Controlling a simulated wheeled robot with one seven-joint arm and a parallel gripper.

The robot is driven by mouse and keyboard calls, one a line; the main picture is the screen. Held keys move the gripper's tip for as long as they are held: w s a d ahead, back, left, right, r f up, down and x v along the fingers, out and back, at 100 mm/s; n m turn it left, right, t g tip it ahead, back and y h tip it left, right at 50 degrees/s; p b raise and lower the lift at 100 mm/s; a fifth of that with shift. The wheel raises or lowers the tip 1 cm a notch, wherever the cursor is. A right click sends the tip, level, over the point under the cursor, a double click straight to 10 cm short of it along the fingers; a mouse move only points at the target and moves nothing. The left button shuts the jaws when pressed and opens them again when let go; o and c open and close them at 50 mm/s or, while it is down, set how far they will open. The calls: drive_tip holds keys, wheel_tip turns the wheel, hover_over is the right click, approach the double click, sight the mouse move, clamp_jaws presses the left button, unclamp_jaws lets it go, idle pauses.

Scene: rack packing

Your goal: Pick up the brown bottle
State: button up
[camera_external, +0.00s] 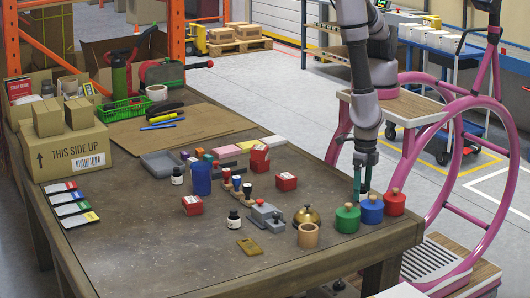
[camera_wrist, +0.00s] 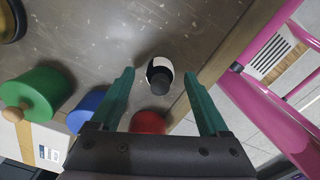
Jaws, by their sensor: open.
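A small bottle (camera_wrist: 160,75) with a dark cap and a white label stands on the table near its edge in the wrist view; its brown colour is not clear. My gripper (camera_wrist: 159,76) is open, with one teal finger at each side of the bottle in that view and no visible contact. In the external view my gripper (camera_external: 362,184) points down behind the green and blue pots.
A green pot (camera_external: 347,219), a blue pot (camera_external: 372,210) and a red pot (camera_external: 394,202) stand close to my gripper. A brass bell (camera_external: 307,216) and a wooden cup (camera_external: 308,236) are to the left. A pink wheel frame (camera_external: 460,140) is beyond the table edge.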

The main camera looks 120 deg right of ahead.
clamp_jaws()
drive_tip(key=shift+r, duration=0.1)
